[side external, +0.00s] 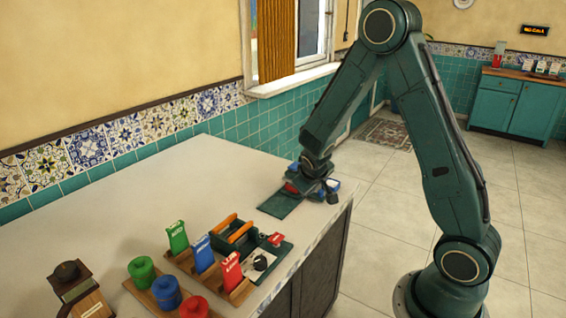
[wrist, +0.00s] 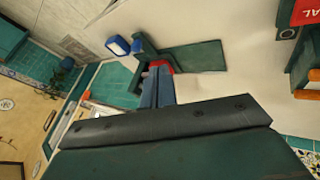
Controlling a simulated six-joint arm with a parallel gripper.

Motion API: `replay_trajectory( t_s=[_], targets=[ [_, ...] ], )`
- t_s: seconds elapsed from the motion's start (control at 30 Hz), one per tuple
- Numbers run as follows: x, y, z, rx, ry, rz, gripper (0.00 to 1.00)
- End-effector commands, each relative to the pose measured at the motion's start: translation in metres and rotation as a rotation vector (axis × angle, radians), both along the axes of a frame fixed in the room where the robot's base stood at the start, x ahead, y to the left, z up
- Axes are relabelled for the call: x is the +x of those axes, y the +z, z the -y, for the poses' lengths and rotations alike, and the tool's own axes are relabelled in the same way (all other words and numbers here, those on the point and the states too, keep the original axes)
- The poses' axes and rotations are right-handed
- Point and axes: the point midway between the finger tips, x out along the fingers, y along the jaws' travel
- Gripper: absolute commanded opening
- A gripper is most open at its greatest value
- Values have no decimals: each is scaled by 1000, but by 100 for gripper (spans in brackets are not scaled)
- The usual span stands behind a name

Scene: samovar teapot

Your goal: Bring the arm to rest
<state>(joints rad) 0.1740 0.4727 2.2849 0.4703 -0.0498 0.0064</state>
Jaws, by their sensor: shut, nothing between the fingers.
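My gripper (side external: 314,187) is low over the far right end of the pale counter (side external: 190,175), above or beside a dark green mat (side external: 280,204). Its fingers (wrist: 157,88) look shut and empty in the wrist view, though my gripper's body hides part of them. A small red thing (side external: 294,187) shows close to the fingers, and in the wrist view a red patch (wrist: 160,65) lies at their far end. I cannot tell whether they touch. The mat also shows in the wrist view (wrist: 200,57).
A small blue and white item (wrist: 117,46) is near the counter's edge. A dark green caddy with orange handles (side external: 235,238) stands nearer the camera. The counter's back middle is clear.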

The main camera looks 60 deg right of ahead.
Motion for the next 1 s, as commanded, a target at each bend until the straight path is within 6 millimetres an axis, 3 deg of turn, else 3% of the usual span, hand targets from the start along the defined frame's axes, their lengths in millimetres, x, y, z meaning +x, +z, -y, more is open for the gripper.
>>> replay_trajectory(
  t_s=[0.37, 0.67, 1.0],
  targets=[
    [-2, 14, -7, 19, -1, 13, 0],
    [-14, 60, -37, 101, 10, 49, 0],
    [-45, 116, -80, 214, 56, 84, 0]
  ],
)
